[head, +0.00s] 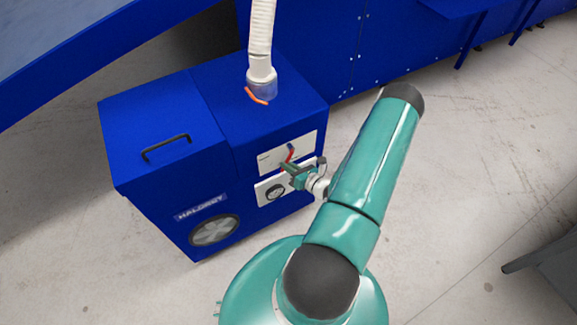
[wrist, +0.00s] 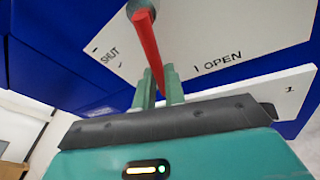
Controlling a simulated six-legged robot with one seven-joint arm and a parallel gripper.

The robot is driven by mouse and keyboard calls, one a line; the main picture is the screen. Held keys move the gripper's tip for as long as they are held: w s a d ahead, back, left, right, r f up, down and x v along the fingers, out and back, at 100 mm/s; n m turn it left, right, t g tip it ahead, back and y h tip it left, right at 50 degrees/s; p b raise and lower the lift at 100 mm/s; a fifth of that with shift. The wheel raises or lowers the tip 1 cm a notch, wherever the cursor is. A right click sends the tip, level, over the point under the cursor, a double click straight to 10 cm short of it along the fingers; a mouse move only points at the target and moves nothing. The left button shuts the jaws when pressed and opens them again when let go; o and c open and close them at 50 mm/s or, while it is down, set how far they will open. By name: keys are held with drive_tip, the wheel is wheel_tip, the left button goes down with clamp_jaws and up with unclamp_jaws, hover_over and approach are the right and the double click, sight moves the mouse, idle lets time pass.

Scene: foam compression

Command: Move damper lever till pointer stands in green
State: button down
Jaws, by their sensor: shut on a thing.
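In the head view the lever (head: 290,153) shows small on the front of the blue machine. My gripper (wrist: 158,82) is shut on the lever's free end, with a green finger on each side. It also shows in the head view (head: 286,167) in front of the plate. A round gauge (head: 275,192) sits on the lower white panel. Its pointer and any green band are too small to read.
Open concrete floor (head: 440,200) lies to the right; a grey object (head: 550,262) stands at the right edge.

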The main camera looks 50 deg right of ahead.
drive_tip(key=c, duration=1.5)
unclamp_jaws()
drive_tip(key=shift+o, duration=0.2)
drive_tip(key=s+r, duration=0.2)
drive_tip(key=s, duration=1.1)
drive_tip(key=shift+s+r, duration=0.2)
drive_tip(key=shift+s, duration=0.15)
drive_tip(key=shift+d, duration=0.1)
drive_tip(key=w+a+r+n+g+y, duration=0.5)
drive_tip(key=a+r+n, duration=0.3)
drive_tip(key=r+n, duration=0.25)
drive_tip(key=w+a+r+n+g+y, duration=0.5)
drive_tip(key=w+a+r+n, duration=0.15)
drive_tip(key=r+n, duration=0.45)
drive_tip(key=s+a+r+n+h, duration=0.3)
drive_tip(key=a+r+n+h, duration=0.2)
drive_tip(key=a+r+n, duration=0.2)
drive_tip(key=s+a+r+n+h, duration=0.4)
drive_tip(key=a+r+n, duration=0.4)
drive_tip(key=r+n, duration=0.4)
wheel_tip(320, 180, up, 4)
drive_tip(key=shift+a+h, duration=0.3)
drive_tip(key=shift+h, duration=0.3)
